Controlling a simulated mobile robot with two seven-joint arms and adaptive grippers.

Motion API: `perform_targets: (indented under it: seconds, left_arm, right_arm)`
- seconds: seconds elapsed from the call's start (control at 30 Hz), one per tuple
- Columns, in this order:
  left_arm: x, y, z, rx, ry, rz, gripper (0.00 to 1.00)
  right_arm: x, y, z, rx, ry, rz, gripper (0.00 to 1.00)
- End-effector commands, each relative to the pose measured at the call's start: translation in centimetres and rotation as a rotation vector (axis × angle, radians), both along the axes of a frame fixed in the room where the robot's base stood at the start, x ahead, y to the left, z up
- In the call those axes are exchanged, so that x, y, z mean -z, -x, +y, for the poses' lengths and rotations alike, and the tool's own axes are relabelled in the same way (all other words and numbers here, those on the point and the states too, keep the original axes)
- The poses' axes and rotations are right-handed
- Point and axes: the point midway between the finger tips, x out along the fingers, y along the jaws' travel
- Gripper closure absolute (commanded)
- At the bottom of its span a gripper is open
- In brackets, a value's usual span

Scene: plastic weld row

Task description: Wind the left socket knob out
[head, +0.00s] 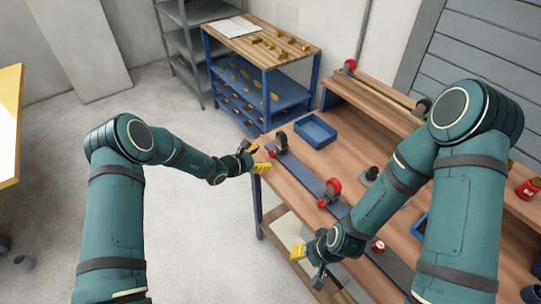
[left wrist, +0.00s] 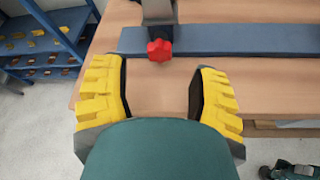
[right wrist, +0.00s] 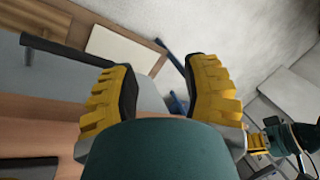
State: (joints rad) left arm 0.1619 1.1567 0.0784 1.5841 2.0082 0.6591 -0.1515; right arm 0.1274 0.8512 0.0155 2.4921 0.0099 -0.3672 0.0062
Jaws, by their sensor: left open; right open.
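The left socket knob, a red lobed knob (left wrist: 159,50), sits at the front of a grey socket block (left wrist: 158,12) on a blue-grey rail (left wrist: 240,40). In the head view the dark socket (head: 281,140) stands at the rail's far end, with its red knob (head: 272,153) just right of my left gripper. My left gripper (head: 257,158) is open and empty. In the left wrist view the knob lies ahead of the gap between its yellow fingers (left wrist: 160,92), apart from both. My right gripper (right wrist: 165,85) is open and empty, low by the bench's front edge.
Another socket with red parts (head: 333,187) stands farther along the rail. A blue tray (head: 315,130) lies on the wooden bench behind the rail. A blue shelf unit (head: 265,80) stands beyond the bench.

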Motion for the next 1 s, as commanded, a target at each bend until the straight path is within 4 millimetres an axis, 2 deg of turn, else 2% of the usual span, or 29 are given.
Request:
perform_targets:
  seconds: [0.1,0.3,0.73,0.9,1.0]
  left_arm:
    - [0.9,-1.3,-1.6,0.002,0.0,-0.002,0.4]
    - [1.7,-2.7,-3.1,0.002,0.0,-0.001,0.4]
    - [1.9,-3.2,-3.5,0.0,0.0,0.0,0.41]
    - [1.9,-3.2,-3.5,0.0,0.0,0.0,1.0]
    - [1.9,-3.2,-3.5,0.0,0.0,0.0,1.0]
  right_arm:
    - [0.3,0.1,0.0,-0.002,0.0,0.002,0.53]
    - [0.5,0.2,0.0,-0.004,-0.001,0.004,0.53]
    - [0.5,0.2,0.0,-0.004,-0.001,0.004,0.53]
    - [0.5,0.2,0.0,-0.004,-0.001,0.004,0.53]
    - [0.5,0.2,0.0,-0.004,-0.001,0.004,0.53]
